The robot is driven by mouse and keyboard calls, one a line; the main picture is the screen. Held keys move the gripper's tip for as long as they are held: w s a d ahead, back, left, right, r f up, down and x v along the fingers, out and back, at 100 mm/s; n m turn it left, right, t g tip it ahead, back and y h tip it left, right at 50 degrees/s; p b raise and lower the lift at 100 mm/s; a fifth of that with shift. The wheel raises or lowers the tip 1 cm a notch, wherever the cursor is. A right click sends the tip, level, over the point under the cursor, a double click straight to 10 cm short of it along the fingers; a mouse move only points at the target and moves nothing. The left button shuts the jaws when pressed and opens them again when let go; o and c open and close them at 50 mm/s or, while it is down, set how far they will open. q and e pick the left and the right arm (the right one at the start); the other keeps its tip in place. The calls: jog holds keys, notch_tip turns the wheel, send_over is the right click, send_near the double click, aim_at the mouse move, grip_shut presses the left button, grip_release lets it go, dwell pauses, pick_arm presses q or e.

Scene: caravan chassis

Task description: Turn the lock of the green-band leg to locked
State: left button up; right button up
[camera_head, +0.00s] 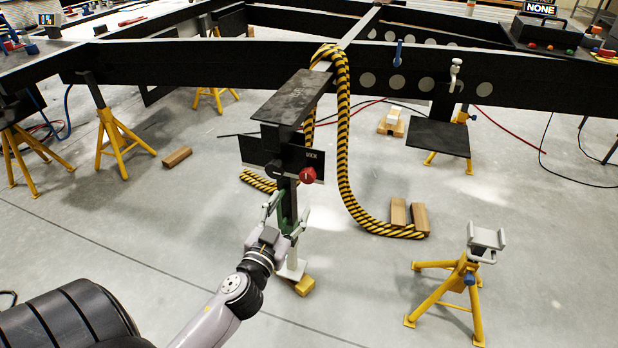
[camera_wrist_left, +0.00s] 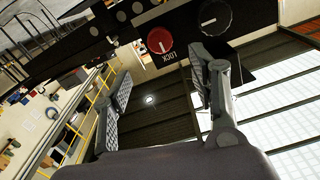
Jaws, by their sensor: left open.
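The leg (camera_head: 290,199) hangs from the frame, with a green band (camera_head: 285,224) low on it, partly behind my gripper. A black plate on the leg carries a white LOCK label and a red round knob (camera_head: 307,175). The knob shows large in the left wrist view (camera_wrist_left: 160,40), with the label upside down below it and a pale mark on its face. A black round dial (camera_wrist_left: 214,16) sits beside it. My left gripper (camera_head: 286,211) is open and empty, below the plate; its fingers (camera_wrist_left: 162,70) are spread below the knob, apart from it. My right gripper is not in view.
A yellow-black hose (camera_head: 345,140) loops from the frame (camera_head: 200,63) to the floor behind the leg. A yellow stand (camera_head: 455,285) is at the right, others at the left. Wooden blocks (camera_head: 398,212) lie on the floor. A black tyre (camera_head: 65,320) is at the lower left.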

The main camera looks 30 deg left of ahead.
aim_at(306, 178)
pick_arm(q)
jog(key=x, duration=1.1)
jog(key=shift+w, duration=0.3)
jog(key=shift+w+a, duration=0.15)
jog(key=shift+w, duration=0.35)
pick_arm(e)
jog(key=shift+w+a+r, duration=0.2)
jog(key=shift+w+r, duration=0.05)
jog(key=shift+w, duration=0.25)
pick_arm(q)
jog(key=shift+c, duration=0.5)
jog(key=c, duration=1.1)
